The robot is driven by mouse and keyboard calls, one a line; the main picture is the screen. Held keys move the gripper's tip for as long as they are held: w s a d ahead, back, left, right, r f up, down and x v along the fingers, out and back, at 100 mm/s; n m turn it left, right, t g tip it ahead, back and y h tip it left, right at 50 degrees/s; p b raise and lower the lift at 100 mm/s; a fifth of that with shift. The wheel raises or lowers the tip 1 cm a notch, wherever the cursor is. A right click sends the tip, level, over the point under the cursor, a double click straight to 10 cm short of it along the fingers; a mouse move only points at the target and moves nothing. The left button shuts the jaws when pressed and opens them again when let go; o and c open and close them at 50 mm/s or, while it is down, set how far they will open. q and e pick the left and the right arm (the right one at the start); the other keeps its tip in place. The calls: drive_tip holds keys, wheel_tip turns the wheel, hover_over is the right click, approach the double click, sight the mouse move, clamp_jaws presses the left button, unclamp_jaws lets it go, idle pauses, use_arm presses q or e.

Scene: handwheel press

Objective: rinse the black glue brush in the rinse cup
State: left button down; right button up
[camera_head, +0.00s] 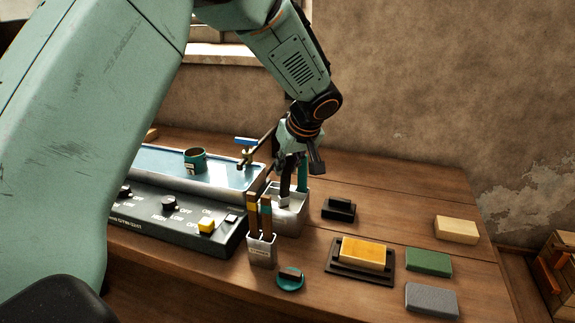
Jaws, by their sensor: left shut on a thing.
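My left gripper (298,158) points down over a grey metal holder (291,219) at the middle of the bench. It is shut on a dark upright handle (286,180), which looks like the black glue brush. Its pale lower end is at the holder's opening; I cannot tell how deep it reaches. A teal handle (303,175) stands beside it, partly hidden by the gripper. A small teal cup (195,161) stands on the blue-topped unit to the left. No label shows which vessel is the rinse cup. My right gripper is out of view.
A small grey pot (262,252) holds two upright brushes in front of the holder. A teal dish (290,280), black block (339,209), yellow block on a black tray (388,277), green block (428,262), grey block (431,301) and tan block (456,229) lie rightward.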

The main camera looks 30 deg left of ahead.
use_arm(q)
drive_tip(key=shift+a+r+p, duration=0.1)
drive_tip(key=shift+r+p, duration=0.55)
drive_tip(key=shift+r, duration=0.45)
drive_tip(key=shift+r+p, duration=0.45)
drive_tip(key=shift+r, duration=0.35)
drive_tip(key=shift+r+p, duration=0.6)
drive_tip(key=shift+r, duration=0.35)
drive_tip(key=shift+r+p, duration=0.35)
drive_tip(key=shift+r, duration=0.2)
drive_tip(key=shift+r+p, duration=1.2)
drive_tip(key=shift+r, duration=0.8)
